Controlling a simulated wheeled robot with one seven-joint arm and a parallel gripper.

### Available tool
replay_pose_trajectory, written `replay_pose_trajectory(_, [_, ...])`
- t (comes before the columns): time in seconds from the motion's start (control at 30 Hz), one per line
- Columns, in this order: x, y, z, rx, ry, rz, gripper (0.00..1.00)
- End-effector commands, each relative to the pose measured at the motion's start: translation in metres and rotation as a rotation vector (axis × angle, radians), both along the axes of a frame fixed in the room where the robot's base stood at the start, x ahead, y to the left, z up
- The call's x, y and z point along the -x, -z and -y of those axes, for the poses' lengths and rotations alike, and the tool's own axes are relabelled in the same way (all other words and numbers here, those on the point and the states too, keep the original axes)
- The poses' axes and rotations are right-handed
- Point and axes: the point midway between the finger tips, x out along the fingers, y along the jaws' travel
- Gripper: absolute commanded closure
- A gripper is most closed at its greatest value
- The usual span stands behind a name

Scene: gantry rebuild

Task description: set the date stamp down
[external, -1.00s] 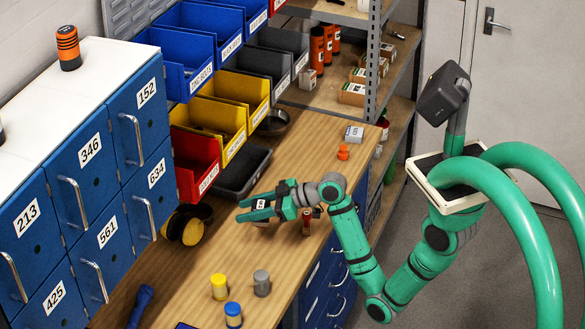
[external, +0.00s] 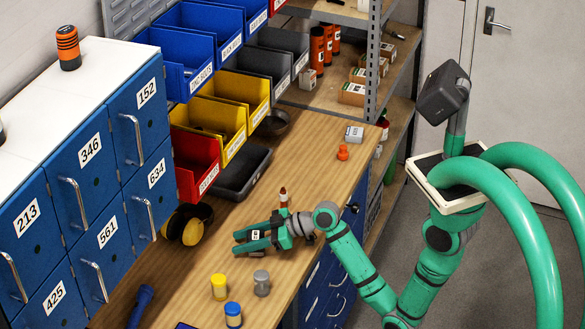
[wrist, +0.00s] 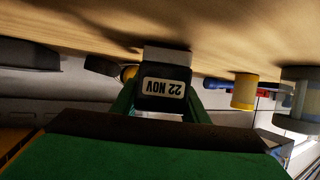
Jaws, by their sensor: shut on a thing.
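The date stamp, a small dark block with a white "22 NOV" label (wrist: 163,88), is between my gripper's two fingers in the wrist view. The label reads upside down there, and a pale grey part of the stamp faces the wooden bench. In the external view my green gripper (external: 250,242) is low over the bench, pointing left, with the stamp's pale label (external: 256,235) showing between the fingers. My gripper is shut on the stamp. The stamp is at or very near the bench top (external: 215,255); I cannot tell whether it touches.
A small brown-red thing (external: 283,199) stands just behind my gripper.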

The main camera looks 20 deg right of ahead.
Motion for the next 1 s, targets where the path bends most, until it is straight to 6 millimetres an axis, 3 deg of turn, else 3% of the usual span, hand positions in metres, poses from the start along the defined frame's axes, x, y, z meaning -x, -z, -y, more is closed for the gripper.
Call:
replay_pose_trajectory(0.3, [0.000,0.002,0.000,-0.001,0.000,0.000,0.84])
replay_pose_trajectory(0.33, [0.000,0.002,0.000,-0.001,0.000,0.001,0.55])
replay_pose_trajectory(0.4, [0.000,0.002,0.000,-0.001,0.000,0.001,0.41])
replay_pose_trajectory(0.77, [0.000,-0.002,0.000,0.000,0.000,0.002,0.41])
replay_pose_trajectory(1.0, [0.011,-0.014,0.030,-0.001,0.004,0.002,0.41])
